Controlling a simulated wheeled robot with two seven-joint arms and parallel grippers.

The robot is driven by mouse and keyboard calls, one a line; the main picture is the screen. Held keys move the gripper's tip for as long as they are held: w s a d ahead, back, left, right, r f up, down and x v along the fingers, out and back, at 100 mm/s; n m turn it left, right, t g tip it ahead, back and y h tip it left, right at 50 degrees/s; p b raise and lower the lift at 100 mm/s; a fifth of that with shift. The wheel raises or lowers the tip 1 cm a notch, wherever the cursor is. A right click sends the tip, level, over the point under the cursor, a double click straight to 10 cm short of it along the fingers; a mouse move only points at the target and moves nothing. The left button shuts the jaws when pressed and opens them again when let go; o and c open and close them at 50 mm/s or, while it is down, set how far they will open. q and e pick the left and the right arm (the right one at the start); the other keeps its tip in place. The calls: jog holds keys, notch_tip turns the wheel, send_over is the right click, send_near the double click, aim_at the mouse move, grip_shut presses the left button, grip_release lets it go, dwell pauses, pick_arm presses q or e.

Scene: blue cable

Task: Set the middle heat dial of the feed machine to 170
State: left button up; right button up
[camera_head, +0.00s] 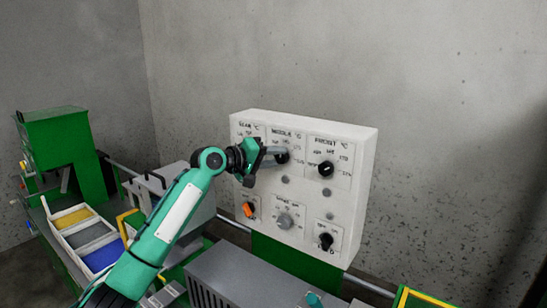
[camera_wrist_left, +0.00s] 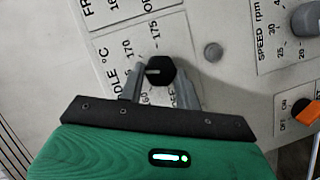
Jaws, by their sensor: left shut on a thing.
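The white control panel (camera_head: 305,215) stands upright with two rows of dials. My left gripper (camera_head: 270,158) reaches the black middle heat dial (camera_head: 283,157) in the upper row from the left. In the left wrist view the gripper's two grey fingers (camera_wrist_left: 160,75) are on either side of the black dial (camera_wrist_left: 161,71) and shut on it. The dial's white mark points left in that view, between the 160 and 170 labels. The left finger covers part of the scale.
The front heat dial (camera_head: 326,169) is right of the middle one. Below are an orange switch (camera_head: 249,209), a grey speed dial (camera_head: 285,221) and another black knob (camera_head: 325,241). A tray with coloured compartments (camera_head: 66,241) and a green machine (camera_head: 62,150) stand at left.

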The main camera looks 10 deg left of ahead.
pick_arm(q)
jog(key=m+y+p, duration=0.1)
jog(key=m+y, duration=0.1)
jog(key=m, duration=0.1)
jog(key=shift+d+r, duration=0.1)
jog(key=shift+r, duration=0.05)
jog(key=shift+s+d+m+y+p, duration=0.1)
jog(key=shift+m+y+p, duration=0.3)
jog(key=shift+m+p, duration=0.4)
jog(key=o, duration=1)
jog(key=shift+c, duration=0.2)
jog(key=shift+s+a+r+b, duration=0.1)
jog(key=shift+s+a+b, duration=0.15)
jog(key=shift+b, duration=0.1)
jog(key=b+v, duration=0.4)
jog(key=v, duration=0.9)
jog(key=shift+r+b, duration=0.15)
jog(key=shift+b, duration=0.25)
